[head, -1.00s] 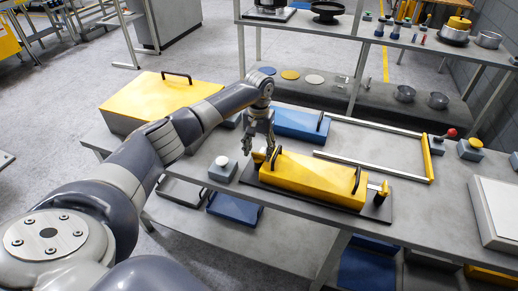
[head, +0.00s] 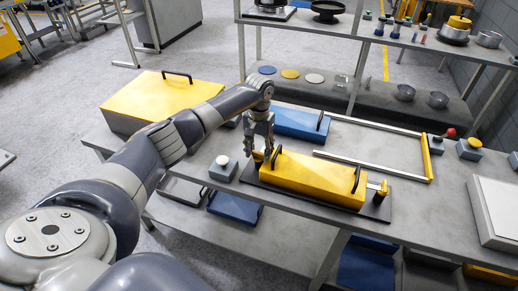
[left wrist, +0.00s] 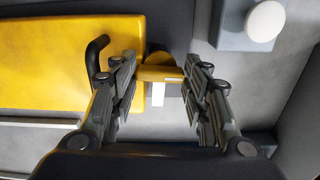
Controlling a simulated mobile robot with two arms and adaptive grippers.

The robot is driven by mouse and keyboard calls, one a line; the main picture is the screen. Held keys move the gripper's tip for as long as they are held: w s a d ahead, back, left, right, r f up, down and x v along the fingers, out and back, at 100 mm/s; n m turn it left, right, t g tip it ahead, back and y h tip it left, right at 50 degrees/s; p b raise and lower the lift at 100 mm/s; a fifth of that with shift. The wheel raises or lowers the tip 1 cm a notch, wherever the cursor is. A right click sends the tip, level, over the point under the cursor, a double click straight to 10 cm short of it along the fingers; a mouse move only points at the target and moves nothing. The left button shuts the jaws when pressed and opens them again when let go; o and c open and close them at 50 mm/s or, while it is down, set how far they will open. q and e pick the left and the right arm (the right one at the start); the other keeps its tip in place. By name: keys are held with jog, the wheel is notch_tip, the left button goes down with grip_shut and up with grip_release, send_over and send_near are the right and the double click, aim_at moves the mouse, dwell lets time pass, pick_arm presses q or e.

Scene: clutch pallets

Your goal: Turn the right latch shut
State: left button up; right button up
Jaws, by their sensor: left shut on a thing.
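A long yellow case (head: 312,180) with two black handles lies on a black base plate (head: 378,210) on the grey table. At its right end in the head view stands a small yellow latch (head: 383,189). At its left end is another yellow latch (head: 258,156), partly hidden by my left gripper (head: 262,153). The case (left wrist: 65,55) and one black handle (left wrist: 96,58) show beside the left finger. My right gripper is out of view.
A grey block with a white knob (head: 223,164) stands left of the base plate, also in the wrist view (left wrist: 264,22). A blue case (head: 298,123) and a metal frame (head: 345,163) lie behind. A larger yellow case (head: 160,98) stands at the table's left.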

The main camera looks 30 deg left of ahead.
pick_arm(q)
jog(key=m+p, duration=0.2)
jog(key=m, duration=0.1)
jog(key=shift+r, duration=0.1)
jog(key=m+p, duration=0.1)
jog(key=m, duration=0.3)
jog(key=shift+m, duration=0.3)
jog(key=m+p, duration=0.1)
jog(key=m, duration=0.3)
jog(key=shift+m, duration=2.8)
jog(key=o, duration=0.8)
